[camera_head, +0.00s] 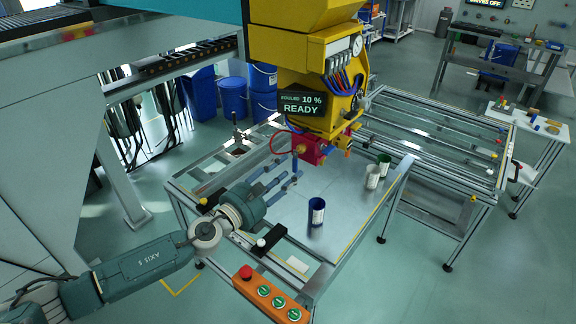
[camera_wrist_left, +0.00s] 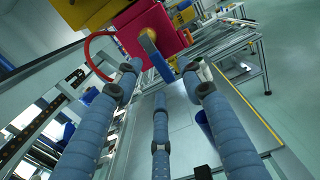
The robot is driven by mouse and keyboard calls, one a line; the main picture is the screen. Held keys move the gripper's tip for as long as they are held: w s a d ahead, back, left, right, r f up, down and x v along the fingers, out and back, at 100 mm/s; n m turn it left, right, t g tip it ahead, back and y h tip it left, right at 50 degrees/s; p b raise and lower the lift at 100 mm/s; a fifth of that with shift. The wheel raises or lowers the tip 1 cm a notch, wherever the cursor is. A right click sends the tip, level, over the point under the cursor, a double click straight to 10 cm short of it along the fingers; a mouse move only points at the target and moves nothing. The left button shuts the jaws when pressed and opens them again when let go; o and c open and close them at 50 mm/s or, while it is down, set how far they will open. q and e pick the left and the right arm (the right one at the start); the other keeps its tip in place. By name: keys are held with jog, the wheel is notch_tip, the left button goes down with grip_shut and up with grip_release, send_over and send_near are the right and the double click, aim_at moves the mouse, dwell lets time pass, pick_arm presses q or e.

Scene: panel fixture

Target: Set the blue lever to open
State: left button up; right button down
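The blue lever (camera_head: 295,164) hangs from the magenta valve block (camera_head: 313,149) at the bottom of the yellow machine head. In the left wrist view the lever (camera_wrist_left: 155,58) slants down from the magenta block (camera_wrist_left: 152,30), ahead of my fingers. My left gripper (camera_head: 286,176) has three blue-grey fingers, spread open and empty. Its fingertips are close to the lever's lower end. In the left wrist view the gripper (camera_wrist_left: 162,82) has one finger left, one right and one low in the middle. I cannot tell whether any touches the lever. My right gripper is not in view.
A blue cup (camera_head: 317,212), a white cup (camera_head: 373,177) and a green cup (camera_head: 384,164) stand on the metal table. An orange button box (camera_head: 270,295) is at the front edge.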

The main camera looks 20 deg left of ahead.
pick_arm(q)
jog(key=shift+w+d, duration=0.25)
jog(key=shift+w, duration=0.4)
grip_shut()
